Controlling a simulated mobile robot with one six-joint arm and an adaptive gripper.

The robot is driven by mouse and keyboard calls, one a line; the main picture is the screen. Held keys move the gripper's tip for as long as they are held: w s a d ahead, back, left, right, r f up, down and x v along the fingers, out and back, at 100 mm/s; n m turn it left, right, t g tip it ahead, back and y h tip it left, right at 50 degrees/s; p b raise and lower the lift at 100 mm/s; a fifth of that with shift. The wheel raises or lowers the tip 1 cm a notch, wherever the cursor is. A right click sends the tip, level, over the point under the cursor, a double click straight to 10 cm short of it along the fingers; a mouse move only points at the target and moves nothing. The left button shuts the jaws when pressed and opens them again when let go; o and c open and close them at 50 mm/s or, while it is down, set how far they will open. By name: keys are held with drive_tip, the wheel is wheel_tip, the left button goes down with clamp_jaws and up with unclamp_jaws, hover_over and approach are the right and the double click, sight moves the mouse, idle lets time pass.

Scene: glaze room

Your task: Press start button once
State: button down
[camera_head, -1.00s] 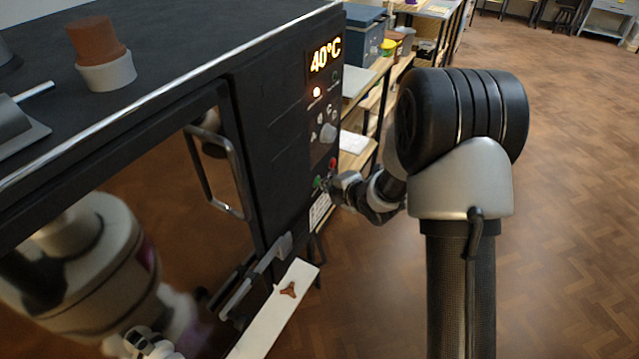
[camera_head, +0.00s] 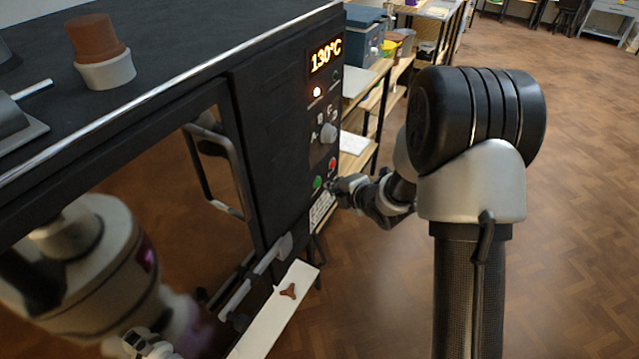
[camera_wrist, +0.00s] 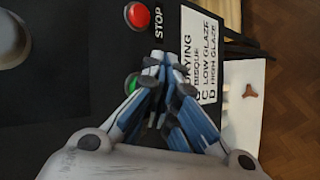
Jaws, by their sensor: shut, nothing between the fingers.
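The green start button (camera_head: 317,183) is on the lower part of the black kiln's control panel (camera_head: 300,150). It also shows in the wrist view (camera_wrist: 131,82), partly hidden by a finger. The red stop button (camera_head: 332,163) is above and right of it, and is beside the word STOP in the wrist view (camera_wrist: 137,15).
A grey dial (camera_head: 328,133) sits above the buttons, and a printed label (camera_head: 321,208) below. The kiln door handle (camera_head: 212,170) stands out at left. A white shelf (camera_head: 275,318) with a small brown tripod (camera_head: 288,291) juts out below. Open floor lies right.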

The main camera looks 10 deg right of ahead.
drive_tip(key=shift+s+d+b, duration=0.15)
drive_tip(key=shift+s+d, duration=0.6)
drive_tip(key=shift+d, duration=0.3)
drive_tip(key=shift+s+d+b, duration=0.15)
drive_tip(key=shift+s+d, duration=0.55)
drive_tip(key=shift+d, duration=0.3)
